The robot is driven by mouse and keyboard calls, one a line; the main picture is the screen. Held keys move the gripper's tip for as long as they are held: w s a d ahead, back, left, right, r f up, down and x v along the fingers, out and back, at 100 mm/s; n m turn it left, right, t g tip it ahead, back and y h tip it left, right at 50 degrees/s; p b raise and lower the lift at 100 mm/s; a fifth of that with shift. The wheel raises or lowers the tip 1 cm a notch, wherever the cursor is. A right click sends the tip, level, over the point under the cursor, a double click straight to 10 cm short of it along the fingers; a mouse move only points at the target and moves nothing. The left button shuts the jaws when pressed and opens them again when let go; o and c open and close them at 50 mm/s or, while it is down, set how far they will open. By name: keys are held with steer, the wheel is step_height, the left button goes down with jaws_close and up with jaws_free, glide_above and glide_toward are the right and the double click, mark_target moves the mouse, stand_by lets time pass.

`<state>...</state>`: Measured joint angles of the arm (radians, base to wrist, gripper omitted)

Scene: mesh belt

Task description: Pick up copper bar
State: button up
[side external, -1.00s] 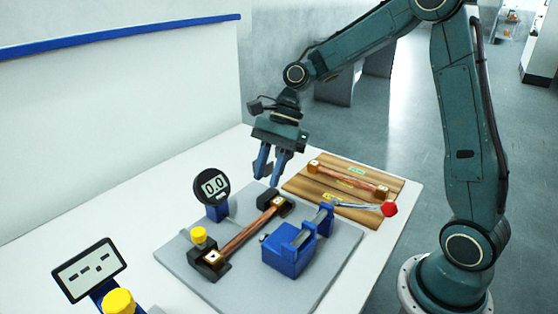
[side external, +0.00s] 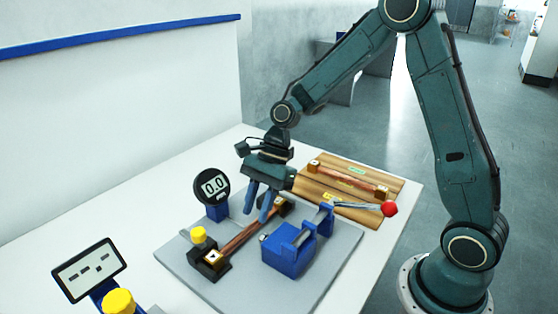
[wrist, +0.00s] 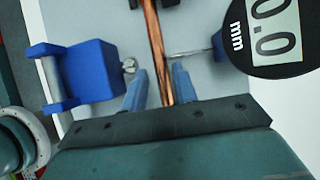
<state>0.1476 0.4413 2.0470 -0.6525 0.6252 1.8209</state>
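A copper bar (side external: 238,241) rests in the fixture across two black end blocks (side external: 207,262) on a grey plate. A second copper bar (side external: 350,179) lies on the wooden board (side external: 320,194) at the back. My gripper (side external: 257,209) is open, fingers pointing down over the far half of the fixture bar. In the wrist view, the bar (wrist: 156,45) runs between the two blue fingers (wrist: 159,85), with a gap on each side. I cannot tell how far the fingertips are above the bar. My gripper partly hides the far end block.
A blue clamp block (side external: 290,252) with a lever ending in a red knob (side external: 389,209) stands right of the bar. A dial gauge (side external: 212,187) stands to the left. A display (side external: 90,270) and yellow knob (side external: 118,301) are at the front left.

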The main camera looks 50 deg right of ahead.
mark_target(251, 225)
steer(key=shift+x, duration=1.8)
jaws_close()
